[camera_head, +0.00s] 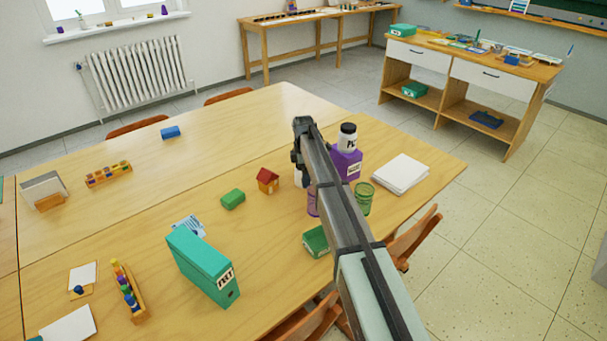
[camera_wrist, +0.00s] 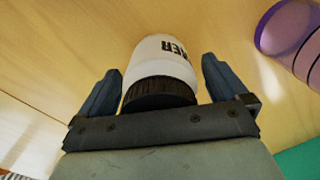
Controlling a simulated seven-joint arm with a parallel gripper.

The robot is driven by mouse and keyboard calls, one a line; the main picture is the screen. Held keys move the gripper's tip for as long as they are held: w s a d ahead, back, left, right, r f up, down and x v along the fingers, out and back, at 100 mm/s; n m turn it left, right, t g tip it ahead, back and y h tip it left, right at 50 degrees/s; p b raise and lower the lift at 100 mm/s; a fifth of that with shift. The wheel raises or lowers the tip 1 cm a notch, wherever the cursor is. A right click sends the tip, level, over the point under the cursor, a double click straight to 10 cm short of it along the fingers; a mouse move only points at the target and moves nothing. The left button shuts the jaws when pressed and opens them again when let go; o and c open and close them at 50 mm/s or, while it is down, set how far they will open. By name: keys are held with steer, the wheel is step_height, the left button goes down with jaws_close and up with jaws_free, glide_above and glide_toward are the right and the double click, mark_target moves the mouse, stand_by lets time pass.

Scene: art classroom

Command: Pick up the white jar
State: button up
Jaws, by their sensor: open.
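The white jar (camera_wrist: 163,52) has a ribbed black lid and dark lettering, partly cut off. In the wrist view it lies between the two fingers of my gripper (camera_wrist: 160,68), lid nearest the camera. The fingers are open, with a gap showing on each side of the jar. In the head view my gripper (camera_head: 300,140) is over the table, and a sliver of white (camera_head: 298,178) shows below it, mostly hidden by my arm. Another white container with a black lid (camera_head: 348,138) shows right of my arm, by a purple container (camera_head: 346,164).
A purple cup (camera_wrist: 285,27) is close on the right. A green cup (camera_head: 364,198), white paper stack (camera_head: 400,174), green box (camera_head: 316,241) and red-roofed toy house (camera_head: 268,181) surround my arm. A teal binder (camera_head: 203,265) stands front left. The table's far middle is clear.

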steer(key=c, duration=1.4)
